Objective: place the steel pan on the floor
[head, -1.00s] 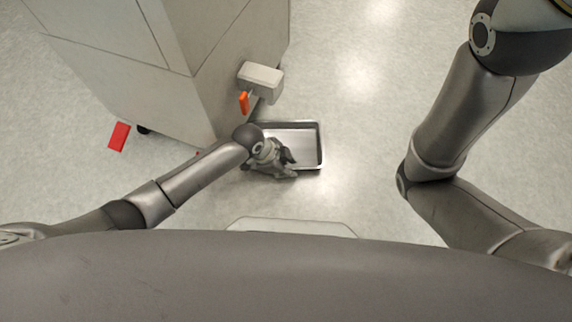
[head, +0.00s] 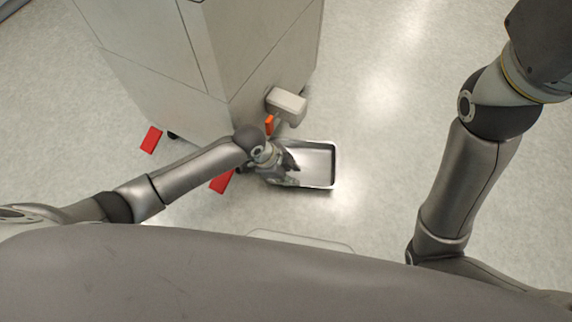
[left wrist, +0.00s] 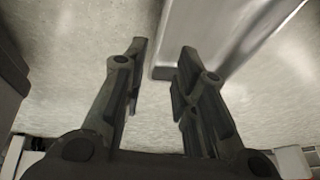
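The steel pan (head: 318,188) is a shallow, open, rectangular tray beside the grey cabinet, seeming to rest on the floor (head: 420,130). My left gripper (head: 295,167) is at the pan's left end and covers part of it. In the left wrist view its two dark fingers (left wrist: 160,52) stand apart with a gap between them. The pan's metal corner and wall (left wrist: 205,35) show just beyond the fingertips, mostly behind the right finger. No grip on the pan is visible. My right gripper is out of view.
The grey cabinet (head: 150,60) stands at the upper left, with a white box (head: 287,104) and an orange lever (head: 269,124) on its side near the pan. Red feet (head: 151,140) stick out at its base. The floor right of the pan is clear.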

